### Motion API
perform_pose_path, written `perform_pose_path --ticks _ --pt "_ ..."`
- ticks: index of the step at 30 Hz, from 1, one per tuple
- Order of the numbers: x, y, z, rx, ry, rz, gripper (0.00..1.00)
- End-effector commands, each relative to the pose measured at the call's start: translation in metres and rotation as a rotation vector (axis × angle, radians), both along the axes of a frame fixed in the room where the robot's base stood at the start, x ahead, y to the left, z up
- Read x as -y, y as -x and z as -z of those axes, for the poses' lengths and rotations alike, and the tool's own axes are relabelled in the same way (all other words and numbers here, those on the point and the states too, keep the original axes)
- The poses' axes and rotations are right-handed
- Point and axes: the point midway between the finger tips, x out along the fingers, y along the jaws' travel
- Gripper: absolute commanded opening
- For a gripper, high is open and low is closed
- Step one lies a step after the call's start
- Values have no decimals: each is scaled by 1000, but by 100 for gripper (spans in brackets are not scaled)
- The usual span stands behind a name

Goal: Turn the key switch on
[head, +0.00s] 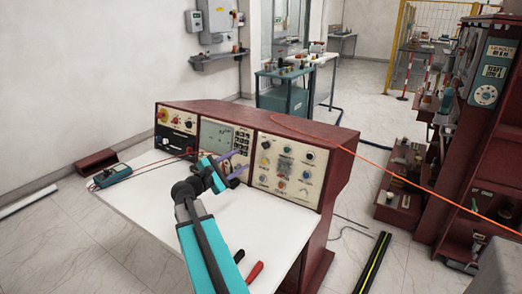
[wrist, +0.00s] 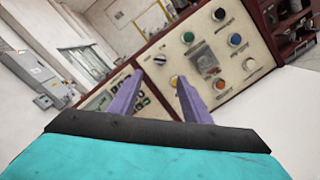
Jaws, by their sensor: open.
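The control console (head: 343,163) has a dark red case and cream panels. Its right panel (head: 290,163) carries several knobs and coloured buttons, and this panel also shows in the wrist view (wrist: 232,62). My gripper (head: 244,160) has two purple fingers, apart and empty, in front of the console. In the wrist view my gripper (wrist: 159,75) points at the left side of that panel, with a yellow button (wrist: 175,81) showing between the fingers. Contact cannot be told.
A white tabletop (head: 150,205) lies before the console. A teal meter (head: 112,175) with leads is at its left, and red-handled pliers (head: 254,272) lie near the front. An orange cable (head: 400,158) runs across the right. A red cabinet (head: 480,140) stands at right.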

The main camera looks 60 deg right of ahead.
Motion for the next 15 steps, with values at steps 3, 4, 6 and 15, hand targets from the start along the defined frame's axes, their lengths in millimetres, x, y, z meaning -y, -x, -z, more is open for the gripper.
perform_pose_path --ticks 3,4,6,15 --pt "3 1 0 0 0 1 44" --pt "5 1 0 0 0 1 44" --pt "10 1 0 0 0 1 44" --pt "45 5 -1 -1 0 3 44"
